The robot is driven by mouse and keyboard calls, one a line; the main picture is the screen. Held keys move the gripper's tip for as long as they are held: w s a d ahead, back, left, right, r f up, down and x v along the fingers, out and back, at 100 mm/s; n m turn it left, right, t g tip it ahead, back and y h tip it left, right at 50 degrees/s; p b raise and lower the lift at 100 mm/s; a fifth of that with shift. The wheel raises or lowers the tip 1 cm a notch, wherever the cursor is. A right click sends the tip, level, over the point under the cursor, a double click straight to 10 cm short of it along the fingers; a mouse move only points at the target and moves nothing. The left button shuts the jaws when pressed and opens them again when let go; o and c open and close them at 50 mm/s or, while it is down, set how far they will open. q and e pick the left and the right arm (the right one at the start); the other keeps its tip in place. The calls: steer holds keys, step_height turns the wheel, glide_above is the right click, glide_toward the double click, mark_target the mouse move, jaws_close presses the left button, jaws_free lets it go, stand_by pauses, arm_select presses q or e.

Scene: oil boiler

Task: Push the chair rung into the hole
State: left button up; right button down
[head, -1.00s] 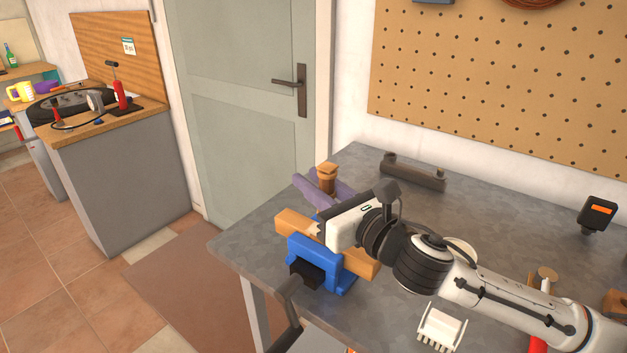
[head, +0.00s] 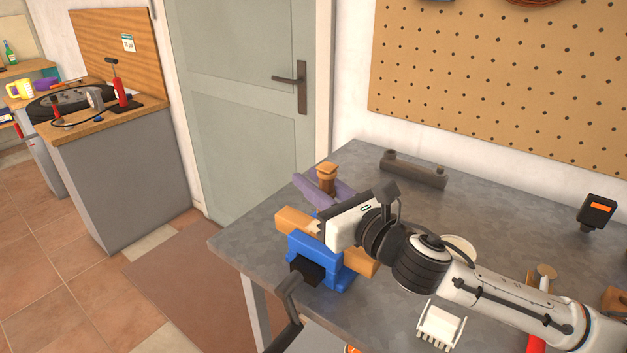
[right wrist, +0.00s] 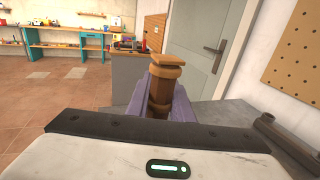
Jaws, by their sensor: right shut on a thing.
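An orange wooden bar (head: 292,222) is clamped in a blue vise (head: 312,247). I cannot see the hole. My left gripper is not in view.
A grey workbench (head: 260,240) carries the vise, with a crank (head: 290,290) at its front. A dark bar with knobs (head: 413,170), a white comb-like part (head: 440,325) and a black-orange device (head: 597,213) lie around. The bench beyond my arm is mostly clear.

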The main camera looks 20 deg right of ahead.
steer(key=shift+f+b, duration=1.2)
steer(key=shift+f, duration=0.8)
steer(key=c, duration=1.5)
jaws_free()
steer(key=b+v, duration=0.1)
steer(key=v, duration=0.8)
steer(key=shift+b, duration=0.3)
steer(key=shift+s+d+r, duration=0.15)
steer(key=shift+s+d, duration=0.05)
steer(key=shift+s, duration=0.4)
